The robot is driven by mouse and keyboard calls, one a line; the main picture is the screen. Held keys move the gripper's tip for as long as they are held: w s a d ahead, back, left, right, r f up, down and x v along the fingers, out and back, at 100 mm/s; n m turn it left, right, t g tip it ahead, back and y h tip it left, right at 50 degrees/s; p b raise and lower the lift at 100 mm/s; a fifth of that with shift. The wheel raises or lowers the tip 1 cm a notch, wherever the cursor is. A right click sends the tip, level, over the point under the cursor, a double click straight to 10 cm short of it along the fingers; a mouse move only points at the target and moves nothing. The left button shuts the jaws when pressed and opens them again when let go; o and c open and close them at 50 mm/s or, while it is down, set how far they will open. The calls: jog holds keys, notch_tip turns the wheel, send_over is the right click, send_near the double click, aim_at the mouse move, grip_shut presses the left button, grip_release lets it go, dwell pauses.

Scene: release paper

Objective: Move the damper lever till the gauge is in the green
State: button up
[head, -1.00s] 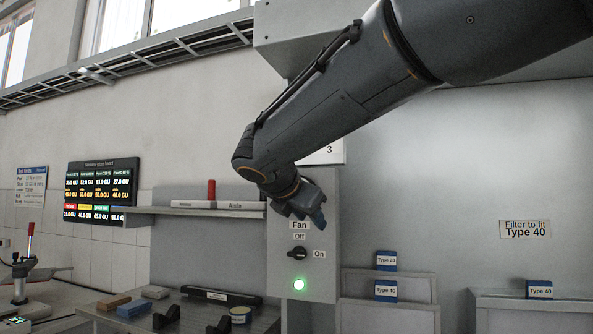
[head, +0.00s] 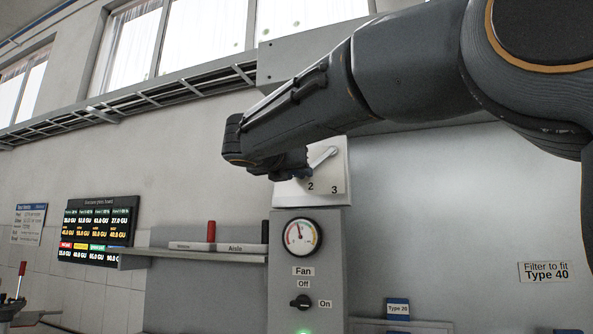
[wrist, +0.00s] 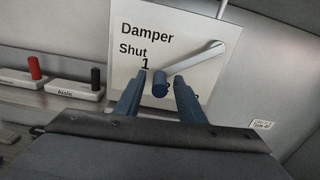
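The white damper plate (head: 340,183) is above the gauge in the head view; in the wrist view the plate (wrist: 128,55) reads "Damper", "Shut" and 1. The pale lever (wrist: 203,56) slants down-left from its upper-right end toward a blue knob (wrist: 160,89). The lever's upper part (head: 323,157) also shows in the head view. My gripper (wrist: 159,84) is open, its fingers apart on either side of the knob, with gaps visible. In the head view my gripper (head: 290,170) covers the knob.
The fan switch (head: 301,302) and a lit green lamp (head: 303,333) are below the gauge. A shelf (head: 190,255) with labelled blocks and red and black handles lies left. A board of readings (head: 98,230) hangs farther left. The wall on the right is open.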

jog(key=shift+w+d, duration=0.1)
jog(key=shift+w, duration=0.1)
grip_shut()
jog(key=shift+s+d+f+n+p, duration=0.2)
jog(key=shift+d+f+n+p, duration=0.45)
jog(key=shift+n+p, duration=0.4)
jog(key=shift+a, duration=0.1)
grip_release()
